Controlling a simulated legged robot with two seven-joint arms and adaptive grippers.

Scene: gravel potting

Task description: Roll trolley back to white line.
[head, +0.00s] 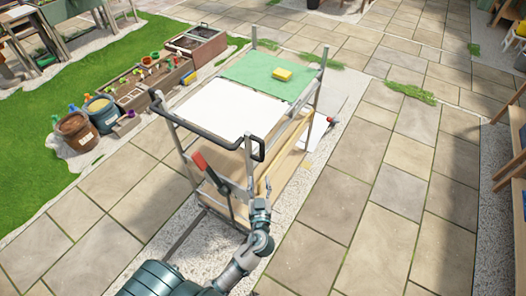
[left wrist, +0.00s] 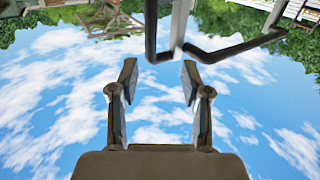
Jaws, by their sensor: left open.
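The trolley (head: 245,165) stands on the paving, a metal frame with wooden lower shelves. Its top carries a white panel (head: 225,108) and a green mat (head: 270,72). A dark push handle (head: 205,135) runs along its near end; in the left wrist view the handle (left wrist: 230,48) crosses the top, beyond the fingertips. My left gripper (head: 264,186) is by the trolley's near right corner, below handle height. In the left wrist view, its fingers (left wrist: 158,82) are apart with only sky between them. I cannot make out a white line clearly. My right gripper is not in view.
Planters and buckets (head: 77,130) stand left beside grass. A wooden shelf (head: 512,150) is at the right edge. Paving (head: 400,190) right of the trolley is clear.

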